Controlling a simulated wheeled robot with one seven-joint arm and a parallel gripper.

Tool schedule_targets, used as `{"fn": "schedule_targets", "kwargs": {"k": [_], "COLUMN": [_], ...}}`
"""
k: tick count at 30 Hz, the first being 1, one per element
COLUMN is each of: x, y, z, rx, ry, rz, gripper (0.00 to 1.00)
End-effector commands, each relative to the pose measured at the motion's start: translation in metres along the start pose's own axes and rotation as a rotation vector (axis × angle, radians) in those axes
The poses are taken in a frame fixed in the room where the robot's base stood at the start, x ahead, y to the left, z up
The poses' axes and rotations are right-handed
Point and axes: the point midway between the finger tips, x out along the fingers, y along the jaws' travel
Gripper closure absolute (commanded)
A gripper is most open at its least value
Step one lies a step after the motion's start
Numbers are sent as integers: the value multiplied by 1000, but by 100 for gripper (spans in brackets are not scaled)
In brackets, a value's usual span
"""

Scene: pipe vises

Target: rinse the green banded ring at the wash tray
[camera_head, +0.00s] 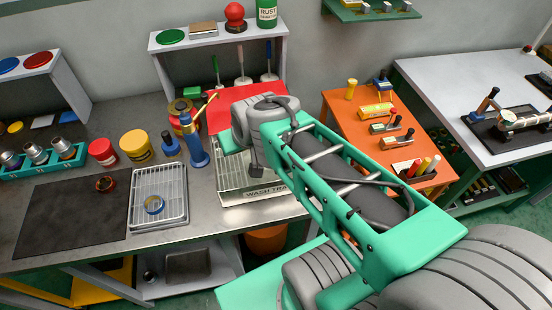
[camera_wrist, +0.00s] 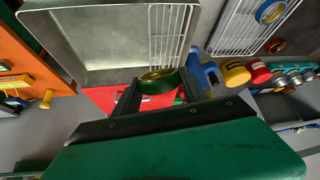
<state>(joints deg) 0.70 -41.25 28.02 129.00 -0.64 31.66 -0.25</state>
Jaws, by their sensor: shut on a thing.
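My gripper (camera_wrist: 160,90) is shut on the green banded ring (camera_wrist: 158,79), a brass-coloured ring with a green band, held between its two dark fingers in the wrist view. The wash tray (camera_wrist: 105,50), a grey metal basin with a white wire grid, lies just beyond the ring in that view. I cannot tell the ring's height over it. In the head view the labelled front of the wash tray (camera_head: 262,194) shows below my arm. My arm hides part of the tray there, and the held ring is not visible in that view.
Another ring (camera_head: 105,184) lies on a dark mat (camera_head: 65,215). A blue pump bottle (camera_head: 195,150) stands close behind the tray's left side. A red sheet (camera_head: 220,115) is behind the tray.

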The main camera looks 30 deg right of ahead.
Motion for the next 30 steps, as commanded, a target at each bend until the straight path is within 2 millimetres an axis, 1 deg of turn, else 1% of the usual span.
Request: {"fn": "schedule_targets", "kwargs": {"k": [9, 21, 30], "x": [2, 31, 29], "y": [0, 0, 0], "z": [1, 19, 18], "rx": [0, 0, 0], "ry": [1, 1, 1], "rz": [0, 0, 0], "gripper": [95, 95, 95]}}
